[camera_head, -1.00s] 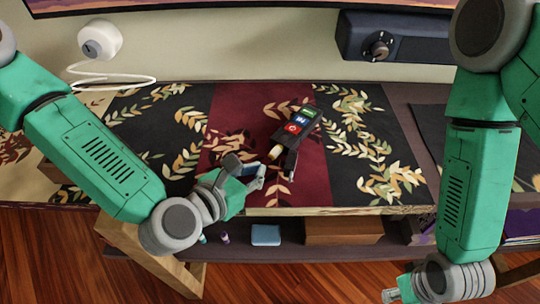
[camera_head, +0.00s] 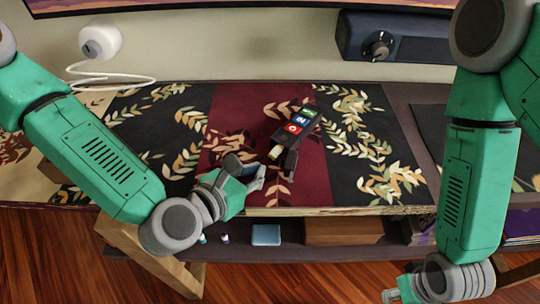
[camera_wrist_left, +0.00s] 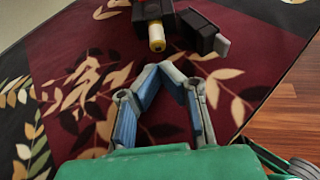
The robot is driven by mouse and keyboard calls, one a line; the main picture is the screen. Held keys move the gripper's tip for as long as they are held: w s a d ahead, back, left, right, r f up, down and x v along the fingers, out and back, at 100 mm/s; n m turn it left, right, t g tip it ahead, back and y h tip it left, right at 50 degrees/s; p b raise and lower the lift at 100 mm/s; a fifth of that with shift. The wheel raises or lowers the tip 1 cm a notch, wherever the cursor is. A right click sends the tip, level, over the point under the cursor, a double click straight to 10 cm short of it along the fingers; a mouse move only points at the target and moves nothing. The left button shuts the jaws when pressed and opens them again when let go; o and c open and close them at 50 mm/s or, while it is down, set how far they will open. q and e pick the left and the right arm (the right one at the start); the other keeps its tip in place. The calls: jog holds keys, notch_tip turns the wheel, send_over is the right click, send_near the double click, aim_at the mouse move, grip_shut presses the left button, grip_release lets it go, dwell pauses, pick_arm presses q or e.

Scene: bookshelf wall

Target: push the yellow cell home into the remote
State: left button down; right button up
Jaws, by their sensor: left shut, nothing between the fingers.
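The dark remote (camera_head: 300,122) lies on the dark red strip of the cloth, with red, blue and green on its top. The yellow cell (camera_head: 276,152) sticks out of its near end; in the left wrist view the cell (camera_wrist_left: 156,37) shows a pale tip. How deep it sits is hidden. A black block (camera_head: 291,162) with a grey end lies beside the cell; it also shows in the wrist view (camera_wrist_left: 203,32). My left gripper (camera_head: 261,175) is shut and empty, its fingertips (camera_wrist_left: 165,70) just short of the cell's tip, apart from it. My right gripper (camera_head: 390,296) is low at the bottom right; its fingers are unclear.
The patterned cloth (camera_head: 350,190) covers the table up to its front edge. A white round device (camera_head: 100,40) with a cable stands at the back left. A dark box with a knob (camera_head: 380,45) is at the back right. A shelf below holds a blue item (camera_head: 266,234).

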pick_arm(q)
jog(key=shift+w+d, duration=0.6)
jog(key=shift+w, duration=0.2)
dwell(0.4)
jog(key=shift+s+a, duration=0.6)
jog(key=shift+s, duration=0.25)
jog(key=shift+s+a, duration=0.6)
jog(key=shift+s, duration=0.2)
jog(key=shift+r, duration=0.1)
notch_tip(320, 180, up, 10)
